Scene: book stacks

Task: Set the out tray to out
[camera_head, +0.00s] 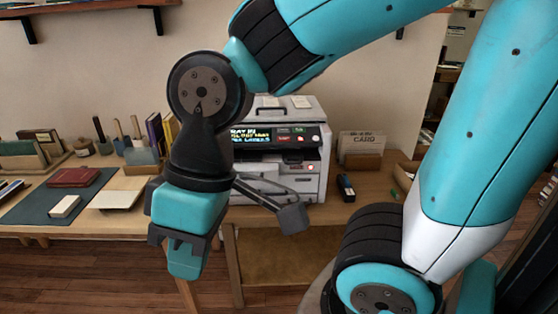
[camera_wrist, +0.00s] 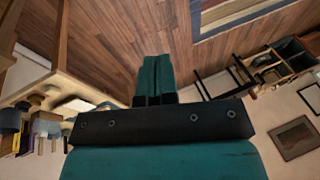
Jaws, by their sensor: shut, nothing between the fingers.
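A grey-white printer (camera_head: 308,165) stands on the wooden desk, partly hidden behind my arm. Its front has a lit display with yellow text (camera_head: 248,137), red buttons and a dark slot. The out tray cannot be told apart clearly, because my wrist covers the printer's left side. My gripper (camera_head: 186,262) hangs in front of the desk edge, to the left of and nearer than the printer, pointing down. Its fingers are together and empty. In the wrist view the closed fingers (camera_wrist: 154,75) show against the wooden floor, with the printer out of sight.
A card box (camera_head: 362,147) and a small dark device (camera_head: 345,188) sit right of the printer. A dark green mat (camera_head: 45,204) with a red book (camera_head: 74,177) lies on the desk's left. Upright books (camera_head: 155,130) stand behind. Open floor (camera_wrist: 110,35) lies below my gripper.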

